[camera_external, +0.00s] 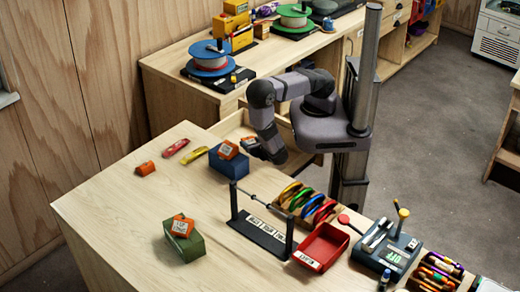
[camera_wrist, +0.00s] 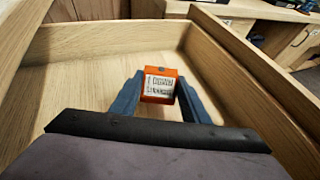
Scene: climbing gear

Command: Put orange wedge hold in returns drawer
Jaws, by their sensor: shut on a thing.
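My gripper (camera_wrist: 160,98) is shut on an orange wedge hold (camera_wrist: 159,82) with a white printed label, its two blue-grey fingers on either side of it. In the wrist view the hold is over the inside of an open wooden drawer (camera_wrist: 75,75); the gap to the drawer floor is hard to judge. In the external view my gripper (camera_external: 256,148) points down by the open drawer (camera_external: 232,126) at the table's far edge, and a little of the orange hold (camera_external: 250,142) shows there.
A blue block (camera_external: 229,165) with an orange labelled piece (camera_external: 228,149) on top stands close to the drawer. A green block (camera_external: 184,246) carries another orange piece (camera_external: 180,226). A black rail stand (camera_external: 262,235), red tray (camera_external: 321,247) and carabiner rack (camera_external: 306,203) stand nearer.

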